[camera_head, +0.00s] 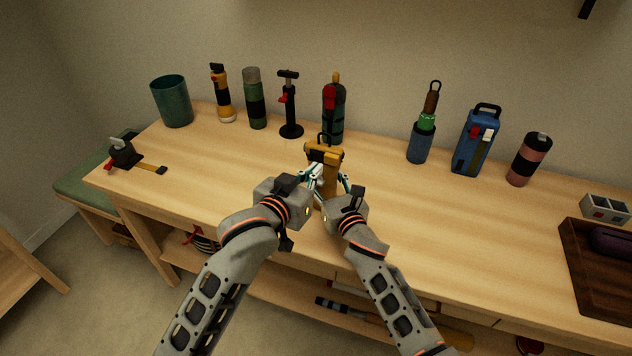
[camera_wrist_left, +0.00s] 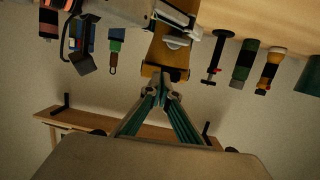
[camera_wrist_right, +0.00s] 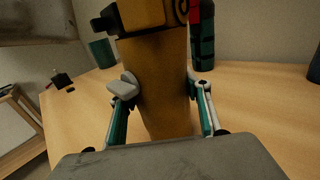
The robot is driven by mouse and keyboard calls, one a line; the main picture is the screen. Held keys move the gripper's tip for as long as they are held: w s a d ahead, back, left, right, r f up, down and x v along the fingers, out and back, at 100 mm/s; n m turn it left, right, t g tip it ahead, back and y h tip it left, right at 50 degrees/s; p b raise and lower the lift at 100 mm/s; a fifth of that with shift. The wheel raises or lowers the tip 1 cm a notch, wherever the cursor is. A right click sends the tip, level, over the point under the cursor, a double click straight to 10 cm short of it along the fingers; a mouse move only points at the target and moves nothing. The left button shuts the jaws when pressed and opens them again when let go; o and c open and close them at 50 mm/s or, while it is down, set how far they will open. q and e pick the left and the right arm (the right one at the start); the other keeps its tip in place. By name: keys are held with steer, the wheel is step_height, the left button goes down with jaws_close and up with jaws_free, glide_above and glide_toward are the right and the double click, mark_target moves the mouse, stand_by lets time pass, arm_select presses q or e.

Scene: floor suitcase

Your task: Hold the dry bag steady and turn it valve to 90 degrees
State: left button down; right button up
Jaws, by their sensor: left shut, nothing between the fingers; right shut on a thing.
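The dry bag (camera_head: 331,161) is a yellow-orange upright body with dark trim and a dark handle on top, standing at the middle front of the table. My right gripper (camera_head: 332,184) is shut around its body; in the right wrist view its fingers press on both sides of the bag (camera_wrist_right: 160,85). My left gripper (camera_head: 314,172) is shut and empty, close against the bag's left side. In the left wrist view its fingertips (camera_wrist_left: 161,82) meet beside the dark-edged end of the bag (camera_wrist_left: 168,52). I cannot clearly make out the valve; a dark block juts from the bag's upper side in the right wrist view.
A red-and-dark bottle (camera_head: 334,112) stands close behind the bag. A black pump (camera_head: 290,105), flashlight (camera_head: 222,95), green bottle (camera_head: 255,98) and blue bag (camera_head: 474,140) line the back. A dark tray (camera_head: 585,265) lies at right.

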arm_select(q)
steer(key=shift+x, duration=0.95)
step_height(320, 180, down, 3)
steer(key=shift+s+a+r, duration=0.1)
steer(key=shift+s+r, duration=0.05)
steer(key=shift+f, duration=0.6)
steer(key=shift+s+d+f+m+y, duration=0.2)
steer(key=shift+m+y, duration=0.3)
steer(key=shift+m, duration=0.5)
steer(key=shift+d+f+m+t+y, duration=0.15)
steer(key=shift+f+m+t+y, duration=0.1)
steer(key=shift+m, duration=0.4)
steer(key=shift+d+f+m+t+y, duration=0.15)
steer(key=shift+m+t, duration=0.1)
steer(key=shift+m, duration=0.4)
steer(key=shift+s, duration=0.1)
steer(key=v, duration=1.2)
